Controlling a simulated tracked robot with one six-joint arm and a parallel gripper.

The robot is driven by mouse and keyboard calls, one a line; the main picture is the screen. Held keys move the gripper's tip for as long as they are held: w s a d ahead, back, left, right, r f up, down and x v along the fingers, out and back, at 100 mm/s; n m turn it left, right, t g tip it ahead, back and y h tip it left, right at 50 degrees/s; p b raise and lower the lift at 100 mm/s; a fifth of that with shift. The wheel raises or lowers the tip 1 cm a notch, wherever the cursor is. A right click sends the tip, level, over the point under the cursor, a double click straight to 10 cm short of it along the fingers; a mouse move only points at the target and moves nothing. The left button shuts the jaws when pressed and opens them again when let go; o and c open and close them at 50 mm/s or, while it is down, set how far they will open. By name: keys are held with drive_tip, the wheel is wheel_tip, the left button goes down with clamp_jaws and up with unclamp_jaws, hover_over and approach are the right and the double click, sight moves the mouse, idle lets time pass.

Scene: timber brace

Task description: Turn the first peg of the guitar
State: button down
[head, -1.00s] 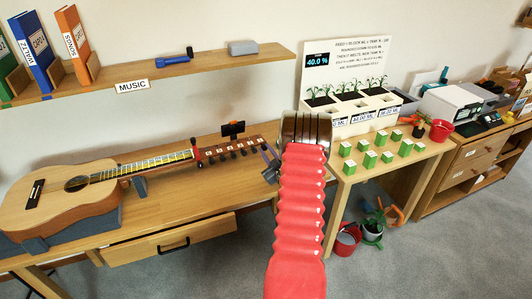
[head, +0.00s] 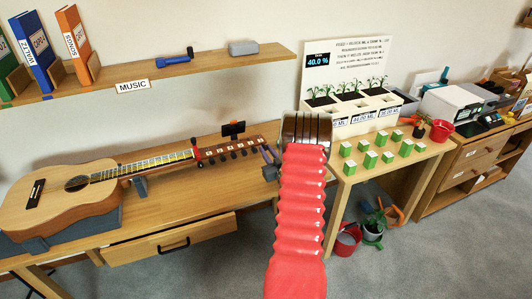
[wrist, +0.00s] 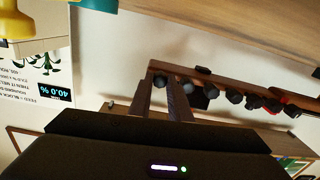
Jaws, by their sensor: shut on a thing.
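The guitar (head: 95,190) lies on the wooden desk, its neck pointing right. Its headstock (head: 235,147) carries several dark pegs along the front edge and small white labels. A dark clip-on device (head: 233,129) stands up behind the headstock. My gripper (head: 268,155) is at the right end of the headstock. In the wrist view the headstock (wrist: 225,84) shows with its row of pegs, and the two fingers of my gripper (wrist: 160,84) are on either side of the end peg (wrist: 159,81), shut on it. The device's display is too small to read.
The desk's drawer (head: 170,240) is below the guitar. A shelf (head: 150,75) with upright books hangs above. To the right, a table holds several green blocks (head: 370,159) and a planter (head: 350,115). The desk in front of the neck is clear.

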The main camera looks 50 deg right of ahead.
drive_tip(key=c, duration=1.6)
unclamp_jaws()
drive_tip(key=shift+c, duration=0.2)
drive_tip(key=v, duration=1.3)
drive_tip(key=shift+s+a, duration=0.2)
drive_tip(key=shift+s, duration=0.15)
